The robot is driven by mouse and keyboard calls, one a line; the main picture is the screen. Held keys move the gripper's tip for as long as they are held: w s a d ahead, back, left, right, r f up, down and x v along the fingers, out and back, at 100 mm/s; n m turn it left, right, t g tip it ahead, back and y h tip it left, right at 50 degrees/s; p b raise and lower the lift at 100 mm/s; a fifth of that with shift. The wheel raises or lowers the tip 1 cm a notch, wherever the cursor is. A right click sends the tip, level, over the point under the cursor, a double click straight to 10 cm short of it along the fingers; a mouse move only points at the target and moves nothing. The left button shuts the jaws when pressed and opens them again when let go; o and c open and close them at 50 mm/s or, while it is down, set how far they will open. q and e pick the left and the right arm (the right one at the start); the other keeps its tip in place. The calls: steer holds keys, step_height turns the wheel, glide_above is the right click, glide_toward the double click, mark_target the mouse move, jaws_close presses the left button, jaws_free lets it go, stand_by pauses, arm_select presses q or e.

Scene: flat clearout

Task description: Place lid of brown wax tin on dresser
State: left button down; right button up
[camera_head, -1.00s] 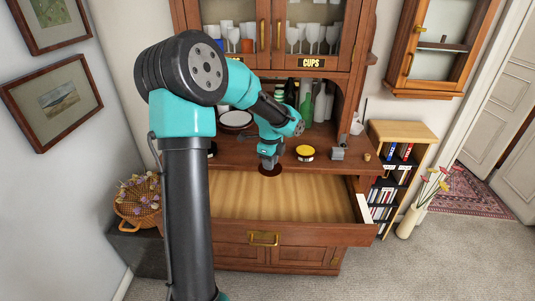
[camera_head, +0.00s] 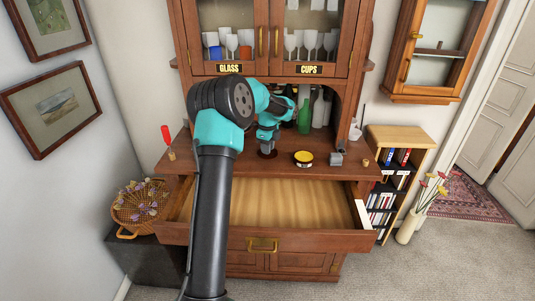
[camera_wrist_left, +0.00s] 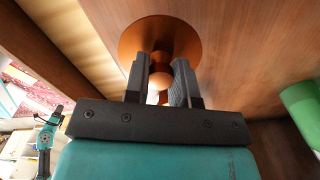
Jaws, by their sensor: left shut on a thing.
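My left gripper (camera_head: 267,149) is shut on the small round knob of the brown lid (camera_head: 268,154). In the left wrist view the gripper (camera_wrist_left: 163,70) has its fingers on either side of the knob, and the lid's flat round disc (camera_wrist_left: 160,32) shows beyond them. The lid is over the front part of the brown wooden dresser's top (camera_head: 340,171); whether it touches the wood I cannot tell. A tin with a yellow top (camera_head: 303,157) stands just right of it. A teal arm at the left wrist view's lower left seems to be my right one; its fingers are unclear.
An open, empty-looking drawer (camera_head: 290,203) juts out below the dresser top. A green bottle (camera_head: 304,117) stands behind, and a red-handled tool (camera_head: 167,138) is at the left. A small grey item (camera_head: 337,158) is right of the tin.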

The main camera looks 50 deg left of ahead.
arm_select(q)
steer(key=shift+w+a, duration=0.35)
steer(key=shift+a, duration=0.05)
steer(key=shift+f, duration=1.8)
steer(key=shift+f, duration=0.1)
steer(key=c, duration=1)
jaws_free()
steer(key=shift+o, duration=0.2)
step_height(320, 180, up, 12)
steer(key=shift+r, duration=0.1)
